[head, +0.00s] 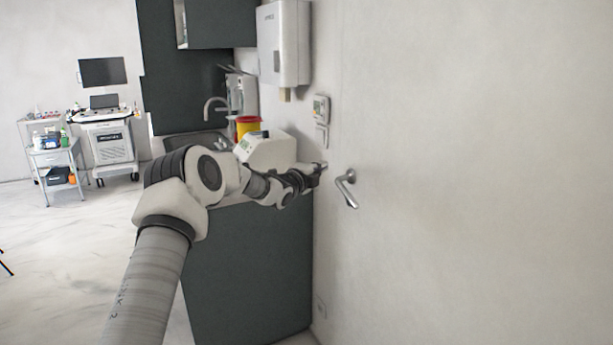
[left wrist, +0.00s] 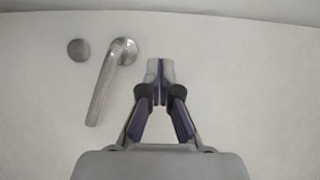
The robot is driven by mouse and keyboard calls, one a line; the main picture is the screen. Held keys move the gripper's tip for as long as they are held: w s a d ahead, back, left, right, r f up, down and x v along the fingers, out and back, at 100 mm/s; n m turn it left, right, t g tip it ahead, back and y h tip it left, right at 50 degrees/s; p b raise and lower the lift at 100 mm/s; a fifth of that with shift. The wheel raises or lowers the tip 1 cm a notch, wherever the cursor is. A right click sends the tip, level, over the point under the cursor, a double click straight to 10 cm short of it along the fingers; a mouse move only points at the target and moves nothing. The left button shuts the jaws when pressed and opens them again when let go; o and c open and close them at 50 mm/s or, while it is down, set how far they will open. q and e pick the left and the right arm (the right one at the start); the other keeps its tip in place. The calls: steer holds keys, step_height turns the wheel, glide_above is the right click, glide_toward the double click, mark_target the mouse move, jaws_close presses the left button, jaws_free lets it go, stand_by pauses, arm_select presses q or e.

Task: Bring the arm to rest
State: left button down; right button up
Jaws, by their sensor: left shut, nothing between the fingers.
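My left arm reaches forward from the bottom left of the head view. Its gripper (head: 318,168) is beside the wall, a little left of a metal door handle (head: 347,188). In the left wrist view my left gripper (left wrist: 160,68) is shut and empty, its fingertips together. The door handle (left wrist: 108,85) shows there to the left of the fingers, apart from them, with a round metal plate (left wrist: 78,49) beside it. My right gripper is in neither view.
A dark cabinet (head: 245,270) with a sink (head: 190,143) stands under my arm. On it are a white device (head: 265,150) and a yellow-red container (head: 247,126). A dispenser (head: 284,45) hangs above. A cart (head: 105,140) stands far left; open floor lies before it.

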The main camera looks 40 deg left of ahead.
arm_select(q)
steer(key=s+d+f+m+g+h, duration=0.1)
steer(key=s+d+f+g+h, duration=0.15)
steer(key=d+f, duration=0.75)
steer(key=s+d+f+m+g+h, duration=0.1)
steer(key=s+d+f+g, duration=0.15)
steer(key=d+f, duration=0.8)
steer(key=s+d+f+n+g+h, duration=0.15)
steer(key=s+d+f, duration=0.35)
steer(key=f, duration=0.5)
steer(key=s+d+f+n+g, duration=0.1)
steer(key=s+d+f+g, duration=0.15)
steer(key=s+f, duration=0.55)
steer(key=s+d+f+n+g, duration=0.3)
steer(key=s+f, duration=0.2)
steer(key=s, duration=0.4)
steer(key=s+d+f+n+g, duration=0.2)
steer(key=s+d+f, duration=0.25)
steer(key=s, duration=0.55)
steer(key=s+a+r+n+g+y, duration=0.1)
steer(key=s+a+n+g+y, duration=0.1)
steer(key=s+n, duration=0.9)
steer(key=s+g, duration=0.1)
steer(key=s, duration=0.4)
steer(key=shift+r+n+g+y, duration=0.35)
steer(key=shift+r+g+y, duration=0.05)
